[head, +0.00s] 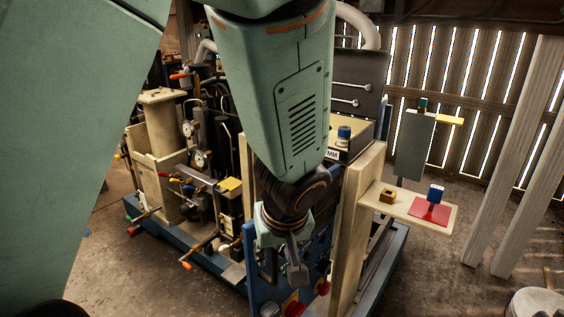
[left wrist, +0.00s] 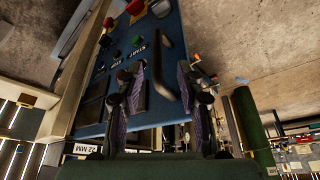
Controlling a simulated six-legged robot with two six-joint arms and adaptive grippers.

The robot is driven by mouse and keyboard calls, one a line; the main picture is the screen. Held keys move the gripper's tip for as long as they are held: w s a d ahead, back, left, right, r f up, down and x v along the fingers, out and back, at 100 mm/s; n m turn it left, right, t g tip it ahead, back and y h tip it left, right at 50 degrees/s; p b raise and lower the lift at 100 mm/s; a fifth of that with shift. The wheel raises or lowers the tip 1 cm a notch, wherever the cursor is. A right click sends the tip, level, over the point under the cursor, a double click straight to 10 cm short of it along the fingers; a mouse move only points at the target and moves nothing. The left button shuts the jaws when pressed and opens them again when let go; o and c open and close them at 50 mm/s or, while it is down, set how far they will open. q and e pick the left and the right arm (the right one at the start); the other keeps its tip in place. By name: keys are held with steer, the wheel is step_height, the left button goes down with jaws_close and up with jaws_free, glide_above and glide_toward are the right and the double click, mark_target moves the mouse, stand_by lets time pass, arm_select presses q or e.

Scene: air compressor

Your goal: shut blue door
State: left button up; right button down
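The blue door (head: 318,254) is an upright blue panel with buttons at the front of the compressor, partly hidden behind my left arm and gripper. In the left wrist view the blue door (left wrist: 92,128) fills the middle, with START and STOP labels and red, green and black knobs. A dark bar handle (left wrist: 158,75) runs along it. My left gripper (head: 284,264) hangs in front of the panel, fingers down. Its two fingers (left wrist: 160,105) are apart, and the handle appears between them; I cannot tell whether they touch it. My right gripper is not in view.
A cream upright board (head: 354,230) stands right of the panel, with a shelf (head: 393,205) bearing a red plate (head: 429,210) and small blocks. Pipes, gauges and coloured valve levers (head: 187,265) crowd the left side. Bare floor (head: 480,290) lies at the lower right.

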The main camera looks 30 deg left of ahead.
mark_target(275, 262)
arm_select(q)
steer(key=shift+w+a+f+b, duration=0.15)
steer(key=shift+w+f+b, duration=0.25)
steer(key=shift+b, duration=0.2)
steer(key=shift+b+x, duration=1.15)
steer(key=shift+b, duration=0.05)
steer(key=shift+b+x, duration=1.7)
steer(key=shift+x, duration=0.5)
steer(key=shift+c, duration=0.4)
jaws_close()
